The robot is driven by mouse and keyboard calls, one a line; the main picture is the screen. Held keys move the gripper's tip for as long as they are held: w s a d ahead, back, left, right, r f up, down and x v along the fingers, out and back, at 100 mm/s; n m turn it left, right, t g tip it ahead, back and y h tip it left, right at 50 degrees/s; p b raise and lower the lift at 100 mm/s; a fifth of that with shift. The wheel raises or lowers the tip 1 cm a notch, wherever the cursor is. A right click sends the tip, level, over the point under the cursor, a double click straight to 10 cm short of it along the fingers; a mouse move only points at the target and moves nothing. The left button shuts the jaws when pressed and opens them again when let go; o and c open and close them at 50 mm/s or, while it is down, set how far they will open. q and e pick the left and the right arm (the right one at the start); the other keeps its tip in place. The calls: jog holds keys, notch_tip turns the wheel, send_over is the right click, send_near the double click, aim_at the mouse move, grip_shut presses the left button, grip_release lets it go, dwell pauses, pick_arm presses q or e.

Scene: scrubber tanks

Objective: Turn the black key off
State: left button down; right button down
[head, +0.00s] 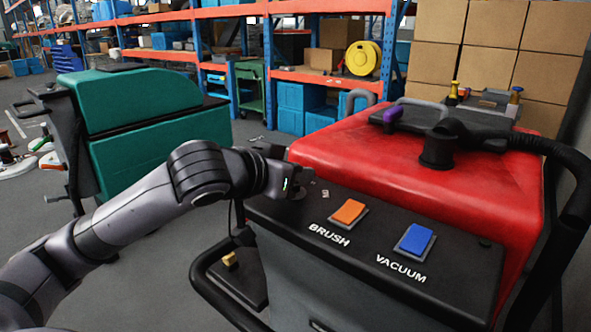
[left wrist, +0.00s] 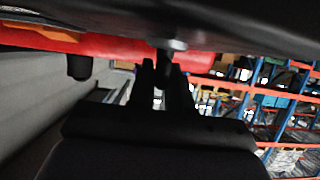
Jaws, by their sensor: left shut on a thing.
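The red scrubber tank (head: 415,170) has a black control panel (head: 460,262) with an orange BRUSH switch (head: 349,211) and a blue VACUUM switch (head: 415,240). My left gripper (head: 290,184) reaches in from the left to the panel's left end. It is shut on the black key, which it mostly hides in the head view. In the left wrist view, the two dark fingers (left wrist: 161,70) close around the key (left wrist: 166,54) below a round metal lock collar (left wrist: 174,44). The key's exact angle cannot be told. My right gripper is not in view.
A green scrubber (head: 140,110) stands to the left. A black hose (head: 520,140) runs along the red tank's right side. Shelves (head: 190,14) and stacked cardboard boxes (head: 500,45) stand behind. A black bar (head: 207,285) sticks out below the panel's left end.

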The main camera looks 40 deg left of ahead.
pick_arm(q)
jog(key=shift+f, duration=0.1)
jog(key=c, duration=1.1)
grip_release()
jog(key=shift+c, duration=0.2)
jog(key=shift+s, duration=0.1)
jog(key=v, duration=0.5)
jog(key=shift+b, duration=0.3)
jog(key=shift+s+b, duration=0.25)
jog(key=shift+b, duration=0.9)
jog(key=shift+s+b, duration=0.2)
jog(key=shift+b, duration=0.15)
jog(key=shift+s+r+b, duration=0.45)
